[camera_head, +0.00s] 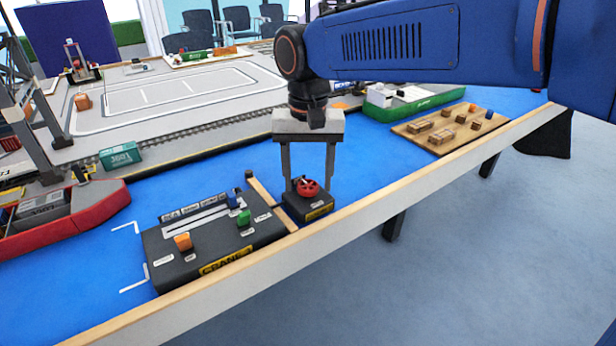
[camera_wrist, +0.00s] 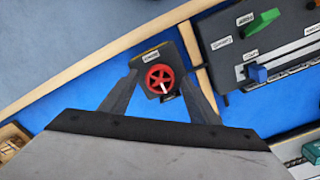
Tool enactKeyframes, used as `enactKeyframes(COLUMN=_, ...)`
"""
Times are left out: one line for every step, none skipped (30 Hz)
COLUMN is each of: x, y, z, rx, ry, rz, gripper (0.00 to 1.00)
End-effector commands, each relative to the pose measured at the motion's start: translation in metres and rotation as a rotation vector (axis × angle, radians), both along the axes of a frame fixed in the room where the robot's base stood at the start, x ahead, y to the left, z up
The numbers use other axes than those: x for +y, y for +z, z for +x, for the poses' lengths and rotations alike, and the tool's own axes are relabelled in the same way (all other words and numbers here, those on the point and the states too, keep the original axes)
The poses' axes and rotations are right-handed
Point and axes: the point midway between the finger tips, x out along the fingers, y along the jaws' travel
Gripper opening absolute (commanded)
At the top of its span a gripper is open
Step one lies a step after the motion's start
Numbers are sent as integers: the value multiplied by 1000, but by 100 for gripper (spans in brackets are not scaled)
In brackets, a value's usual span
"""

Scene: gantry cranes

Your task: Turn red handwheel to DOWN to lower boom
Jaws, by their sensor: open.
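The red handwheel (camera_head: 308,188) sits on a small black box (camera_head: 310,209) with a yellow label, near the table's front edge. In the wrist view the red handwheel (camera_wrist: 160,78) shows as a spoked ring with a pale mark on its lower part. My gripper (camera_head: 308,183) points straight down, with one finger on each side of the wheel. In the wrist view my gripper (camera_wrist: 162,82) is open, and the wheel lies between its fingertips with gaps on both sides. The label's words are too small to read, so I cannot tell the wheel's setting.
A black crane panel (camera_head: 215,240) with orange, green and blue levers stands left of the wheel. A wooden strip (camera_head: 270,203) lies between them. A red boat (camera_head: 65,220) is at far left, a wooden tray (camera_head: 450,128) with small blocks at right. Blue table surface is clear behind.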

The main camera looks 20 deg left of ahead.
Motion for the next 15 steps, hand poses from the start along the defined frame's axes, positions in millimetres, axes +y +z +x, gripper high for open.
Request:
enactKeyframes(x=0, y=0, z=0, rx=0, ry=0, rz=0, gripper=55)
enactKeyframes(x=0, y=0, z=0, rx=0, ry=0, rz=0, gripper=55)
enactKeyframes(x=0, y=0, z=0, rx=0, ry=0, rz=0, gripper=55)
enactKeyframes(x=0, y=0, z=0, rx=0, ry=0, rz=0, gripper=53)
enactKeyframes(x=0, y=0, z=0, rx=0, ry=0, rz=0, gripper=46)
enactKeyframes(x=0, y=0, z=0, rx=0, ry=0, rz=0, gripper=36)
enactKeyframes(x=0, y=0, z=0, rx=0, ry=0, rz=0, gripper=29)
enactKeyframes(x=0, y=0, z=0, rx=0, ry=0, rz=0, gripper=22)
enactKeyframes(x=0, y=0, z=0, rx=0, ry=0, rz=0, gripper=14)
enactKeyframes(x=0, y=0, z=0, rx=0, ry=0, rz=0, gripper=14)
enactKeyframes(x=0, y=0, z=0, rx=0, ry=0, rz=0, gripper=14)
enactKeyframes(x=0, y=0, z=0, rx=0, ry=0, rz=0, gripper=14)
enactKeyframes(x=0, y=0, z=0, rx=0, ry=1, rz=0, gripper=14)
enactKeyframes(x=0, y=0, z=0, rx=0, ry=3, rz=0, gripper=14)
enactKeyframes(x=0, y=0, z=0, rx=0, ry=6, rz=0, gripper=14)
